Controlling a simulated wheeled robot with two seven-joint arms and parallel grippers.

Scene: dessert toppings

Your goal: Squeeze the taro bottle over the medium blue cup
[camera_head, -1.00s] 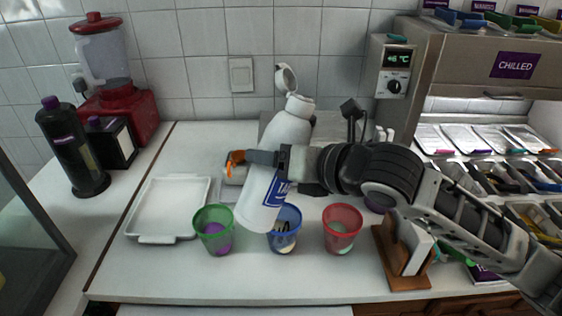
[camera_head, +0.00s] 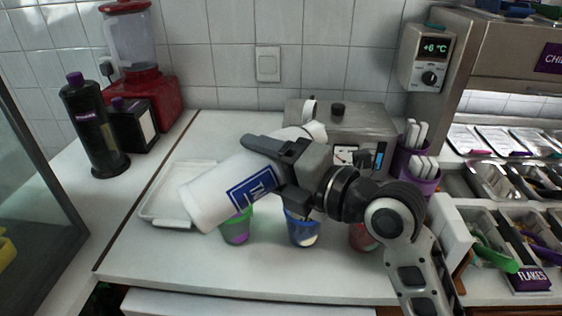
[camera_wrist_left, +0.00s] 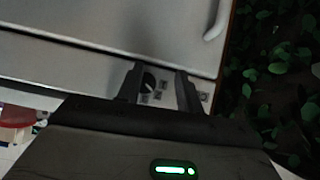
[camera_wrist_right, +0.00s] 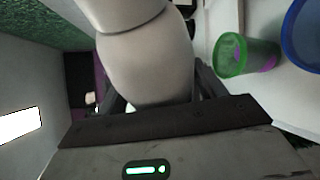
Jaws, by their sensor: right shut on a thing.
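The white taro bottle (camera_head: 215,192) has a blue label reading "TA", the rest hidden. It is held strongly tilted, with its base at the lower left and its neck toward the back right. My right gripper (camera_head: 270,152) is shut around it, and the bottle fills the middle of the right wrist view (camera_wrist_right: 150,60). The blue cup (camera_head: 303,232) stands upright below the gripper, its top partly covered. It also shows at the right wrist view's edge (camera_wrist_right: 306,38).
The green cup (camera_head: 237,230) with purple contents stands left of the blue cup. The red cup (camera_head: 362,238) is partly behind my arm. A white tray (camera_head: 160,218) lies at left. A metal appliance (camera_head: 365,122) and purple holders (camera_head: 418,182) stand behind. The front counter is clear.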

